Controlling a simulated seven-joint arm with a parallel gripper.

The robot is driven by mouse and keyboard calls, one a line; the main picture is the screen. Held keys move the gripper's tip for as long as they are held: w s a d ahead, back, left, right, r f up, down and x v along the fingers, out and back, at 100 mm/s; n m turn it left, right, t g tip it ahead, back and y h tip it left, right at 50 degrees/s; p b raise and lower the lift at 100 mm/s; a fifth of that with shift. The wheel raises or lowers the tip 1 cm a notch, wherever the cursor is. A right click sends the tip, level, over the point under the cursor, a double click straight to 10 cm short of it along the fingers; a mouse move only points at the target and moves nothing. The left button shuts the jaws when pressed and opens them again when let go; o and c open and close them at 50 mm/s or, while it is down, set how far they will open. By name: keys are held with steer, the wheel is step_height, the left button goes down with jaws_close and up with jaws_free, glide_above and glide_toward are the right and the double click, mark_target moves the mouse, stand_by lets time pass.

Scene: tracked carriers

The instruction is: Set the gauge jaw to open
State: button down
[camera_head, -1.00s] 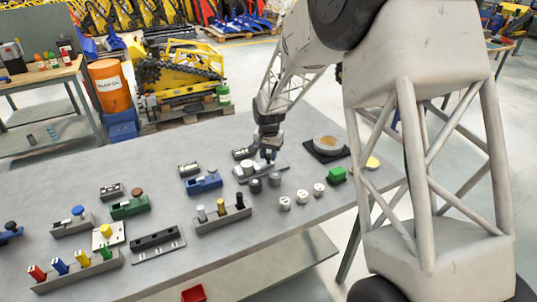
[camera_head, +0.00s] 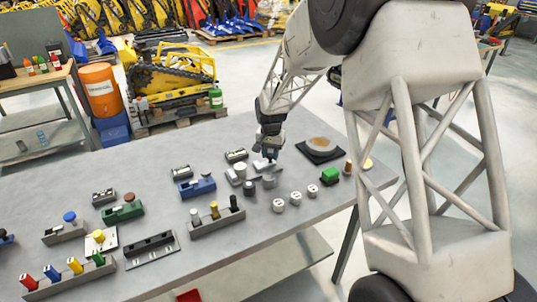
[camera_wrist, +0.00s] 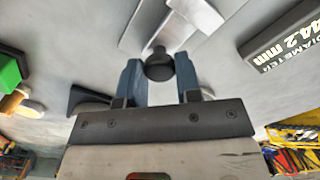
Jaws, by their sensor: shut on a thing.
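The gauge (camera_head: 240,174) stands on the grey bench, a pale metal device with a sliding jaw (camera_head: 264,165) on its right side. Its dark display block (camera_head: 237,155) lies just behind it; in the wrist view the display (camera_wrist: 284,46) reads "44.2 mm" and "DIAMETER". My gripper (camera_head: 267,159) is over the sliding jaw. In the wrist view its blue fingers are shut on a dark round knob (camera_wrist: 159,66), with pale gauge parts (camera_wrist: 197,14) beyond. The exact jaw gap is hard to tell.
White marked cylinders (camera_head: 295,198) and a green block (camera_head: 329,176) stand to the right. A black pad with a round disc (camera_head: 320,144) lies behind them. A blue carrier (camera_head: 197,188) and a grey rack of pegs (camera_head: 218,219) stand left. Bare bench lies at the back.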

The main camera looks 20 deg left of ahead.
mark_target(272, 154)
steer(key=c, duration=0.8)
jaws_free()
steer(key=shift+w+d, duration=0.15)
steer(key=shift+r, duration=0.1)
steer(key=shift+r, duration=3.8)
steer(key=shift+d, duration=0.1)
